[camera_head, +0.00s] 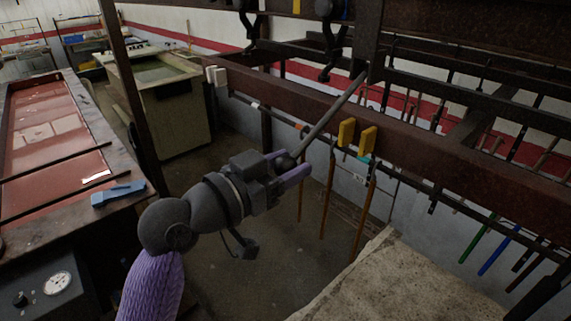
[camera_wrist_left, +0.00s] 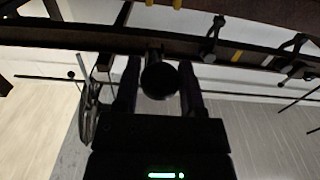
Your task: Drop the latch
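The latch looks to be a long grey lever (camera_head: 331,117) that slants down to the left from the dark red rail (camera_head: 405,128) and ends in a dark ball knob (camera_head: 286,162). My left gripper (camera_head: 287,164) is at this lower end, with its purple fingers on either side of the knob. In the left wrist view the round knob (camera_wrist_left: 159,80) sits between the two dark fingers and nearly fills the gap. I cannot tell whether both fingers press on it. My right gripper is in neither view.
Two yellow blocks (camera_head: 356,135) sit on the rail right of the lever. Several coloured rods hang below. A workbench (camera_head: 62,140) with a blue tool (camera_head: 118,193) stands at left. A pale slab (camera_head: 368,283) lies at lower right. The floor below my gripper is clear.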

